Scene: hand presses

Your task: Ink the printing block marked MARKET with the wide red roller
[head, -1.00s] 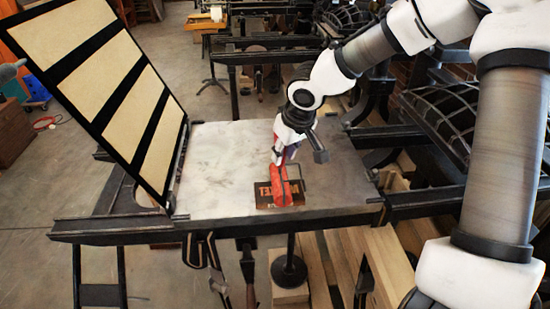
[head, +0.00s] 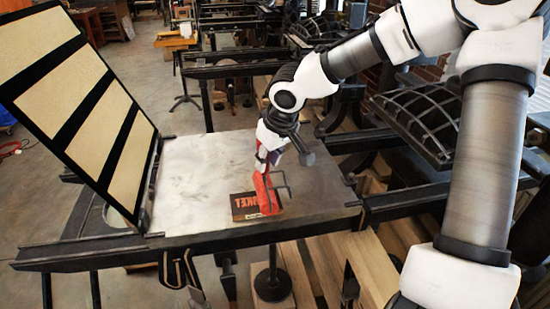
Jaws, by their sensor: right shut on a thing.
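The roller is upright in the picture and overlaps the right part of the block, hiding some letters. I cannot tell whether it touches the block's face. The fingertips are small and partly hidden. My left gripper is not in view.
The press bed (head: 195,170) is bare around the block. A raised black frame with tan panels (head: 88,112) stands at its left. Dark rails (head: 100,255) run along the front. Another press with a curved grid (head: 418,115) stands at the right.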

